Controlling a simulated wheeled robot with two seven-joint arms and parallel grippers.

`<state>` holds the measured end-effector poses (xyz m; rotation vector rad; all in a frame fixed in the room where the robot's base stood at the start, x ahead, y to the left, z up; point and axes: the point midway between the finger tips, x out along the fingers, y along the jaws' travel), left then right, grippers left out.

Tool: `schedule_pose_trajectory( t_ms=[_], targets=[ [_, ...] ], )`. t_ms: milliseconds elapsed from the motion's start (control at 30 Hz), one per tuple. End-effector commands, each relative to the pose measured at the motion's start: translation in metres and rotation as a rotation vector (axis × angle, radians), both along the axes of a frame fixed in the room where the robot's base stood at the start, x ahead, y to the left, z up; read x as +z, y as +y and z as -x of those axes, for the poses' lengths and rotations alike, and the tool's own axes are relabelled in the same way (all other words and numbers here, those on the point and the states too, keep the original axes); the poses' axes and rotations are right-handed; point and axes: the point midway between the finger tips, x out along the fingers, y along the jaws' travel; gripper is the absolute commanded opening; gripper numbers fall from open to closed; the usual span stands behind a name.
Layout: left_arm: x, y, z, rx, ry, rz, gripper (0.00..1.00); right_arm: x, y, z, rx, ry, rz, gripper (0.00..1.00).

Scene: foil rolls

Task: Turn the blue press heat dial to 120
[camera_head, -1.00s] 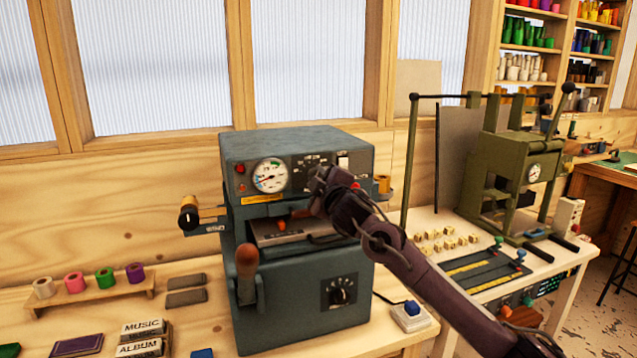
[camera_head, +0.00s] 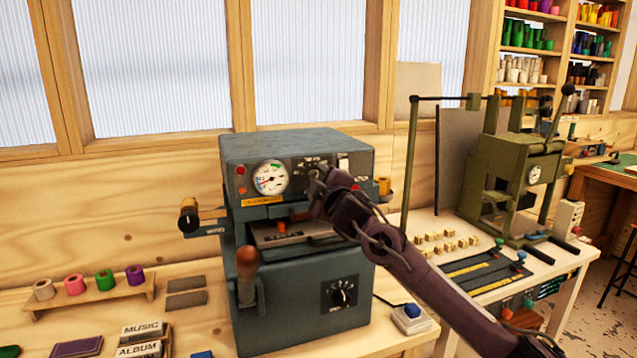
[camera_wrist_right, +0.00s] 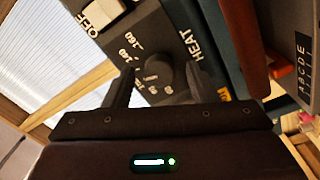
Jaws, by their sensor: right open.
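The blue press (camera_head: 285,225) stands on the wooden bench in the middle of the head view. My right gripper (camera_head: 317,172) is at its upper front panel, to the right of the round gauge (camera_head: 270,178), and mostly hides the dial there. In the right wrist view, the dark heat dial (camera_wrist_right: 158,76) sits beside the label HEAT, with white numbers around it. The open fingers of my right gripper (camera_wrist_right: 158,82) lie on either side of the knob. I cannot tell whether they touch it, or which number it points to. My left gripper is out of view.
A second black dial (camera_head: 342,293) is low on the press front. A lever with a brown handle (camera_head: 247,262) sticks out at front left. A blue button box (camera_head: 410,318) stands to the right. A green press (camera_head: 510,180) stands farther right.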

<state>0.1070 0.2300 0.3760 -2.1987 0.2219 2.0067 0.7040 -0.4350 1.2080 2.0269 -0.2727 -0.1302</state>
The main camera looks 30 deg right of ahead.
Motion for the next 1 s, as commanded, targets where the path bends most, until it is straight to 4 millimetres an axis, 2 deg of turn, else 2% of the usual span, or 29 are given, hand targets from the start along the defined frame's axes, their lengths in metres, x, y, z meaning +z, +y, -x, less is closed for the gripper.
schedule_pose_trajectory(
  t_ms=[167,400,600,1000],
  targets=[
    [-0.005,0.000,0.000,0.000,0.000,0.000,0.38,-0.002,0.002,0.009,0.001,0.000,0.001,0.52],
    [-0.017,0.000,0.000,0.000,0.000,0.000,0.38,-0.005,0.012,0.047,0.002,0.002,0.003,0.52],
    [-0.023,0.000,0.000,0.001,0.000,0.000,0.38,-0.004,0.018,0.069,0.000,0.001,0.001,0.52],
    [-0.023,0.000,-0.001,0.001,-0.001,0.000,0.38,-0.002,0.020,0.076,0.000,0.000,0.000,0.52]
  ],
)
